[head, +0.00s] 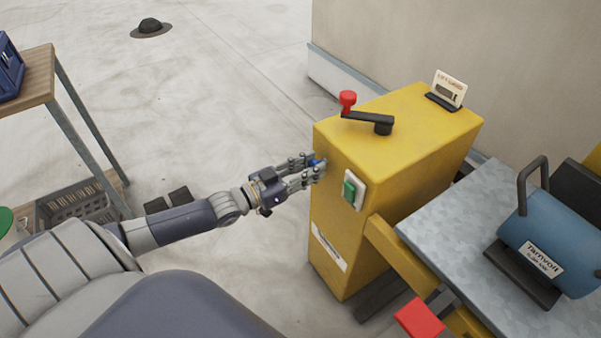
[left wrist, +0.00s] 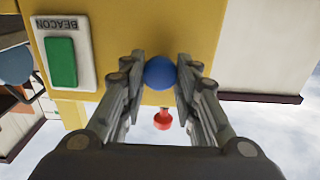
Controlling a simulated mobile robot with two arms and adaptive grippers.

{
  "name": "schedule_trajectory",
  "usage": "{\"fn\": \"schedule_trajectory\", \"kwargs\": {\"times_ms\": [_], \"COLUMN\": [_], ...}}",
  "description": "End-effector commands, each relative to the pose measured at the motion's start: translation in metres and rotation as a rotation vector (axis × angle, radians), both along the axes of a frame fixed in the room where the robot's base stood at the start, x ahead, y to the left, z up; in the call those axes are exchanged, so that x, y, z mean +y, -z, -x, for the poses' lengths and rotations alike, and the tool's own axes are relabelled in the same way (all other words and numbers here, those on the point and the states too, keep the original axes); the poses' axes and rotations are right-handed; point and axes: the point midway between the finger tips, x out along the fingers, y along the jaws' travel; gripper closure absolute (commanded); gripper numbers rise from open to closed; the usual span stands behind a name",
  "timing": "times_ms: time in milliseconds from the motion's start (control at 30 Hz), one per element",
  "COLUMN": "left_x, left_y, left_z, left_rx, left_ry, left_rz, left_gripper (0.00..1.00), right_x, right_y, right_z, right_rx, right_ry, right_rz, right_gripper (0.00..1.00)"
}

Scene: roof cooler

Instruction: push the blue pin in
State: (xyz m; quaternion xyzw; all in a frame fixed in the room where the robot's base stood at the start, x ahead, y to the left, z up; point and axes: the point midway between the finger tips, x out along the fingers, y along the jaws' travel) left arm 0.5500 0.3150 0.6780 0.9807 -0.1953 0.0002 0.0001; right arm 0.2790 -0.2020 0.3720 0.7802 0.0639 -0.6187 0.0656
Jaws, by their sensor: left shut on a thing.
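The blue pin (head: 315,162) sits on the left face of a yellow cabinet (head: 385,160). In the left wrist view its round blue head (left wrist: 160,73) lies between my fingertips, in front of the yellow face. My left gripper (head: 318,168) reaches in from the left and is shut on the pin's head; it also shows in the left wrist view (left wrist: 161,80). How far the pin stands out from the face is hidden by the head and fingers. My right gripper is not in view.
A green switch (head: 349,190) on a white plate marked BEACON is close to the left gripper. A crank with a red knob (head: 348,98) and a small card display (head: 449,89) are on the cabinet top. A blue machine (head: 550,245) stands on the grey bench at right.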

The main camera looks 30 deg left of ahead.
Motion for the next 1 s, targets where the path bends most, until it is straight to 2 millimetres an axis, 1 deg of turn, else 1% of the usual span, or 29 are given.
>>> {"fn": "schedule_trajectory", "kwargs": {"times_ms": [100, 333, 367, 400, 433, 800, 867, 1000], "left_x": [-0.002, -0.001, -0.002, -0.001, -0.001, -0.001, 0.000, 0.005], "left_y": [0.000, -0.002, -0.002, -0.002, -0.002, 0.000, 0.001, 0.002], "left_z": [-0.005, -0.005, -0.005, -0.005, -0.005, -0.003, 0.000, 0.012], "left_rx": [-0.001, -0.002, -0.002, -0.003, -0.003, 0.001, 0.002, 0.005], "left_ry": [-0.001, -0.001, -0.001, -0.001, -0.001, -0.001, -0.001, -0.001], "left_rz": [0.000, 0.001, 0.001, 0.001, 0.001, 0.000, 0.000, -0.001], "left_gripper": [1.00, 1.00, 0.67, 0.58, 0.52, 0.52, 0.52, 0.52], "right_x": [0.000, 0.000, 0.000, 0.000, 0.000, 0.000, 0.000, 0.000], "right_y": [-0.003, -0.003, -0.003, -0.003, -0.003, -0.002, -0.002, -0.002], "right_z": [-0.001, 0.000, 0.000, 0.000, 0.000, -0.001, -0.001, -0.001], "right_rx": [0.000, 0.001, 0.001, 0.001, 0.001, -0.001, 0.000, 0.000], "right_ry": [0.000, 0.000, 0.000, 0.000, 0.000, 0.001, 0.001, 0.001], "right_rz": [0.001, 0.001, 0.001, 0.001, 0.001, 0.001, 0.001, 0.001], "right_gripper": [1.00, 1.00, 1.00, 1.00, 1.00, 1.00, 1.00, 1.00]}}
